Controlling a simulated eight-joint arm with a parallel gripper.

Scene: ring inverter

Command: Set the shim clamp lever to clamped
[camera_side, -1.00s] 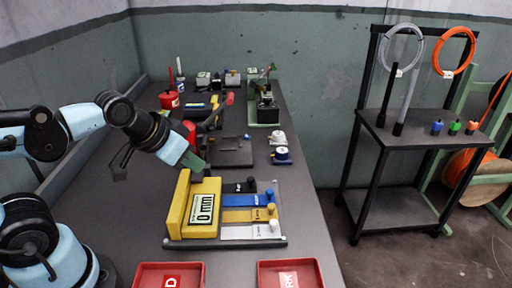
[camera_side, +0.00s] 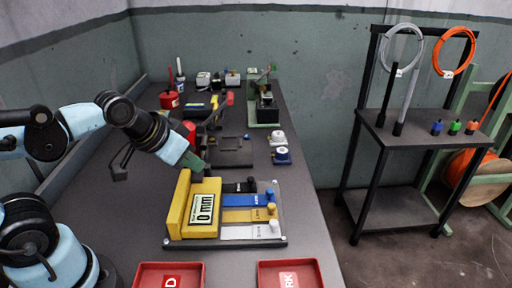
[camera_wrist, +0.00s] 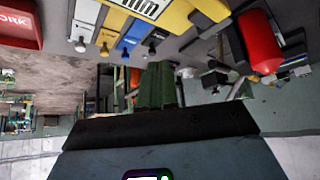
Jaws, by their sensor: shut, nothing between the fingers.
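My gripper (camera_side: 198,168) has green fingers, pressed together and empty in the wrist view (camera_wrist: 157,85). It points down beside the back of the yellow gauge block (camera_side: 181,205), which has a "0 mm" display. A red cylindrical grip (camera_side: 190,130) shows partly behind my wrist in the side view; it is large at upper right in the wrist view (camera_wrist: 262,42), apart from the fingers. It may be the clamp lever's handle, but I cannot tell its setting. Black, blue (camera_side: 235,199), yellow (camera_side: 240,215) and white (camera_side: 245,232) shims lie beside the block.
A dark flat plate fixture (camera_side: 232,155) lies behind the shims, with a dark arm rising near it. Two red trays (camera_side: 170,267) (camera_side: 290,266) sit at the front. Small knobbed parts (camera_side: 281,156) stand at right. A green-based machine (camera_side: 264,110) stands farther back.

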